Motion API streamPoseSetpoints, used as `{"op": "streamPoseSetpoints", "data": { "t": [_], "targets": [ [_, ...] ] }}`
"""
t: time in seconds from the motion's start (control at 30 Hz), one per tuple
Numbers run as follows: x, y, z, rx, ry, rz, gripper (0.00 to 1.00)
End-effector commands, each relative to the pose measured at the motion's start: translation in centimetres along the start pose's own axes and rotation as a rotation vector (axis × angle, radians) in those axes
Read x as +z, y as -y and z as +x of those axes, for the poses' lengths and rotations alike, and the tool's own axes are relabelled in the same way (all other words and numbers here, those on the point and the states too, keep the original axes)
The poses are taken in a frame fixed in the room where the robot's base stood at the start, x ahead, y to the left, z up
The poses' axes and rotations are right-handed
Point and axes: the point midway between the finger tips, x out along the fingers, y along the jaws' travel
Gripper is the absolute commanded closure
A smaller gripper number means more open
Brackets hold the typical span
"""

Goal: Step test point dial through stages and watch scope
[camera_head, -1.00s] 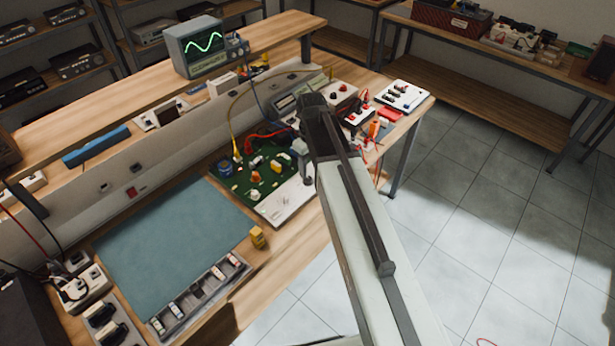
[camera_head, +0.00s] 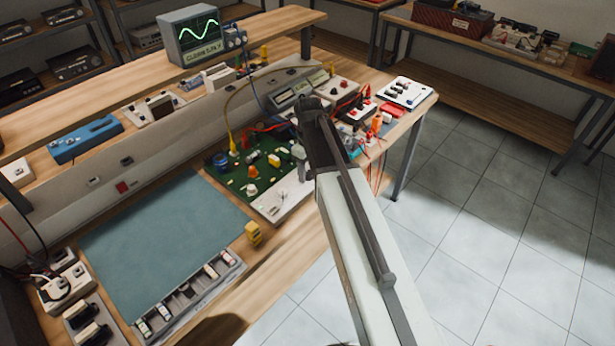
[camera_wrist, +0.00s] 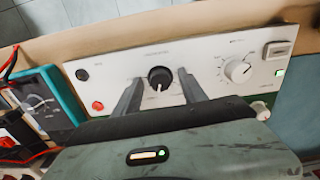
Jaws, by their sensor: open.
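The white panel (camera_wrist: 200,52) fills the middle of the wrist view, with a black dial (camera_wrist: 159,78) bearing a pale pointer line. My gripper (camera_wrist: 160,83) is open, with one finger on each side of the black dial; I cannot tell if they touch it. A white dial (camera_wrist: 237,70) with printed marks around it sits to the right. The same panel shows in the head view (camera_head: 284,200) beside the green circuit board (camera_head: 244,172), partly behind my arm. The scope (camera_head: 196,35) on the upper shelf shows a green wave above a label strip.
A red button (camera_wrist: 98,106) and a green light (camera_wrist: 280,73) are on the panel. A teal meter (camera_wrist: 42,98) stands left of it. Open floor is at right.

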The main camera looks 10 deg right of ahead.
Motion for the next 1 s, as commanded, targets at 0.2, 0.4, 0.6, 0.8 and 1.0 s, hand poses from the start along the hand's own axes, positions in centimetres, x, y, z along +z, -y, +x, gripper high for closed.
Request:
{"op": "streamPoseSetpoints", "data": {
  "t": [0.2, 0.4, 0.6, 0.8, 1.0],
  "targets": [
    [-0.02, 0.03, -0.18, 0.000, 0.000, 0.000, 0.67],
    [-0.04, 0.05, -0.18, 0.000, 0.000, -0.001, 1.00],
    [-0.06, 0.06, -0.17, 0.000, 0.000, 0.018, 1.00],
    [-0.08, 0.08, -0.15, 0.000, 0.001, 0.107, 1.00],
    [-0.08, 0.12, -0.14, 0.000, 0.002, 0.257, 1.00]
  ]
}}
